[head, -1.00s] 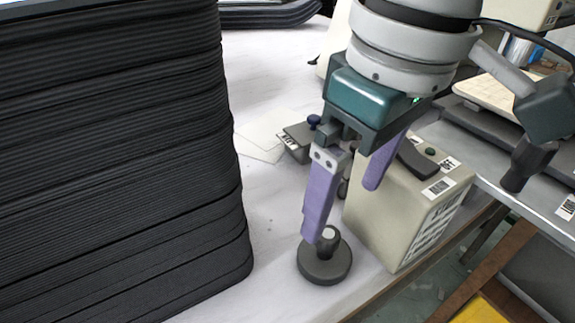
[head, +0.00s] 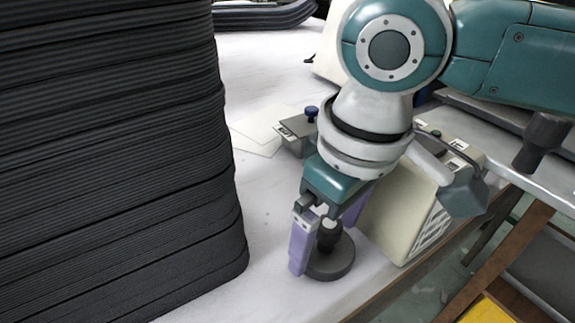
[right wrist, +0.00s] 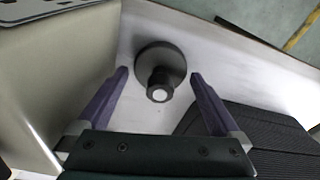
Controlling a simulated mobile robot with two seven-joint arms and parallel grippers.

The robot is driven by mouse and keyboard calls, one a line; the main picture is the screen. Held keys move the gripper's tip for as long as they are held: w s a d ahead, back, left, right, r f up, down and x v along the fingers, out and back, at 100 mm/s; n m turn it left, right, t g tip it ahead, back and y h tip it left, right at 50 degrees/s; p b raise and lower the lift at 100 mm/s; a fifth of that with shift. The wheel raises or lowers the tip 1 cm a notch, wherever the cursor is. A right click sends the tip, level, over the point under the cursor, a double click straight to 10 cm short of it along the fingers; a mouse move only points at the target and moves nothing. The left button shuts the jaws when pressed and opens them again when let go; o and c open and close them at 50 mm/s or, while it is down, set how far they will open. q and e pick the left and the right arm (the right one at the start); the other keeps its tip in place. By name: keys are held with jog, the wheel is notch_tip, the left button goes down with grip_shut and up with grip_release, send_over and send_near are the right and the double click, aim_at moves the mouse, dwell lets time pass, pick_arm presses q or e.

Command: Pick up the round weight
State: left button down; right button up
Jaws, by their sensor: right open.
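The round weight (head: 333,262) is a dark grey disc with an upright knob on top, standing on the white table. My right gripper (head: 324,248) is low over it, pointing down, with its purple fingers open on either side of the knob. In the right wrist view the weight (right wrist: 160,62) lies ahead between the two open fingertips (right wrist: 158,74), and its knob has a pale top. I cannot tell whether a finger touches it. My left gripper is not in view.
A tall stack of black ribbed panels (head: 110,150) stands left of the weight. A beige box (head: 398,215) stands close on the right, near the table edge. A small grey device with a blue knob (head: 297,130) and white sheets (head: 258,128) lie behind.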

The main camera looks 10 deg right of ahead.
jog(key=shift+r, duration=0.1)
grip_shut()
dwell(0.6)
